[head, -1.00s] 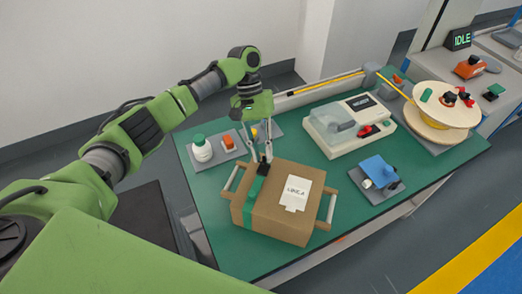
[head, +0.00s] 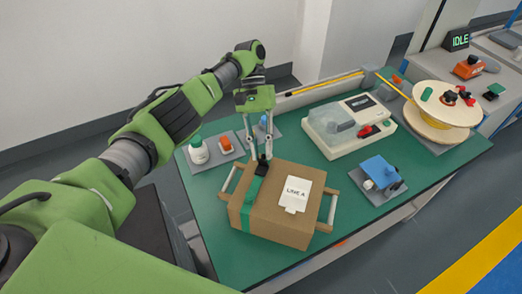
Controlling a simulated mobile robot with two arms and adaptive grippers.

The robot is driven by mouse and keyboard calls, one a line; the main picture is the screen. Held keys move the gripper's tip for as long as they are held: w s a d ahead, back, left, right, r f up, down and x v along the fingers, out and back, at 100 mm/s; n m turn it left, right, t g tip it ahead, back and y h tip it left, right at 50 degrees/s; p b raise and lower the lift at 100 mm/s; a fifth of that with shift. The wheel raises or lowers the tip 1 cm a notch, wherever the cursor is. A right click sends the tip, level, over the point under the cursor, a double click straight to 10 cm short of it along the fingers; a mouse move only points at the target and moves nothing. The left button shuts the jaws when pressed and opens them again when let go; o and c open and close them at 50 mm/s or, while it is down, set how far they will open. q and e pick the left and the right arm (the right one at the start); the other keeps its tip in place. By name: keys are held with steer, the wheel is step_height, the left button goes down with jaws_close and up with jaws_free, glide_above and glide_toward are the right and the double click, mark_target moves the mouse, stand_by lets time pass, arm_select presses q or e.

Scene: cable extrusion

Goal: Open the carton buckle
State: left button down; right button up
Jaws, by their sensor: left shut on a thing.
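A brown cardboard carton (head: 285,225) with a white label (head: 296,192) stands on the green table, closed on top as far as I see. A green strap (head: 249,205) runs over its left part and down its front. A small black buckle (head: 262,168) sits on the strap at the carton's back upper edge. My left gripper (head: 261,157) points down from above with its fingertips at the buckle, shut on it. The fingertips partly hide the buckle, and I cannot tell whether its latch is open. My right gripper is not in view.
Wooden-looking handles stick out at the carton's left (head: 227,183) and right (head: 332,209). Behind it are a white bottle (head: 199,153) and an orange-topped block (head: 226,143). The table's front right is clear.

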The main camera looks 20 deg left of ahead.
arm_select(q)
steer(key=shift+w+r, duration=0.1)
steer(key=shift+w, duration=0.05)
stand_by(0.4)
steer(key=c, duration=2)
jaws_free()
steer(key=shift+c, duration=0.2)
steer(key=shift+w+r, duration=0.1)
steer(key=shift+r, duration=0.45)
steer(key=shift+s+r, duration=0.2)
steer(key=shift+r, duration=0.5)
step_height(320, 180, up, 7)
steer(key=shift+r, duration=0.2)
steer(key=shift+d+b, duration=0.1)
steer(key=shift+b, duration=0.2)
